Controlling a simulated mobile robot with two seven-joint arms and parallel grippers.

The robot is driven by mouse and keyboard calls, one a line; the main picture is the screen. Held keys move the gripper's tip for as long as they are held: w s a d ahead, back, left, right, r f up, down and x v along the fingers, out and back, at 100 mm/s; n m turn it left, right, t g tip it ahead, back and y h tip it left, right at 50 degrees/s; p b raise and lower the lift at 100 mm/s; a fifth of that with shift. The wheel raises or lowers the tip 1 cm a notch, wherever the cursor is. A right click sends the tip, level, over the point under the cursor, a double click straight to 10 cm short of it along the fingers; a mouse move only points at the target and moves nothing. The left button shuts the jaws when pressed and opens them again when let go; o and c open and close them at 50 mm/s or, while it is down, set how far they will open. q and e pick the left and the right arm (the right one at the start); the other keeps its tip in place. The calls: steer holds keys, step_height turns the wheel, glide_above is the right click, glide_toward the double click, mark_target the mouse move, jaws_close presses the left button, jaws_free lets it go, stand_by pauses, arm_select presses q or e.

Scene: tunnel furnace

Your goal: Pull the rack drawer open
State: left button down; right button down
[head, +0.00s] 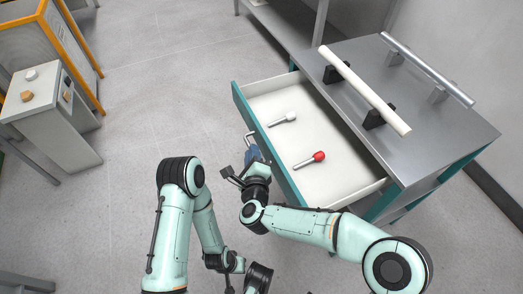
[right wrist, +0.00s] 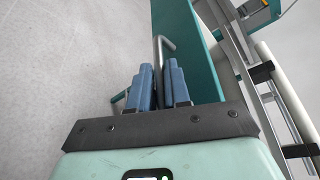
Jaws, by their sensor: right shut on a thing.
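The rack drawer (head: 337,187) is pulled well out of the grey-topped rack (head: 447,115) and has a teal front (head: 262,138). Its metal bar handle (head: 249,136) is on the outside of the front. My right gripper (head: 254,153) is at the handle, with its blue fingers shut on it. In the right wrist view, the handle (right wrist: 165,47) passes between the two blue fingers (right wrist: 159,78), beside the teal front (right wrist: 200,55). My left arm is folded at the bottom of the head view, with its gripper out of the frame.
A red-headed tool (head: 310,160) and a grey-headed tool (head: 283,118) lie in the drawer. Two bars (head: 366,88) stand on supports on the rack top. A control box (head: 45,95) with buttons stands at the left. The floor left of the drawer is clear.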

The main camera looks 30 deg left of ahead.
steer(key=shift+s+a, duration=0.5)
steer(key=shift+s, duration=0.1)
steer(key=c, duration=1.2)
jaws_free()
steer(key=shift+o, duration=0.2)
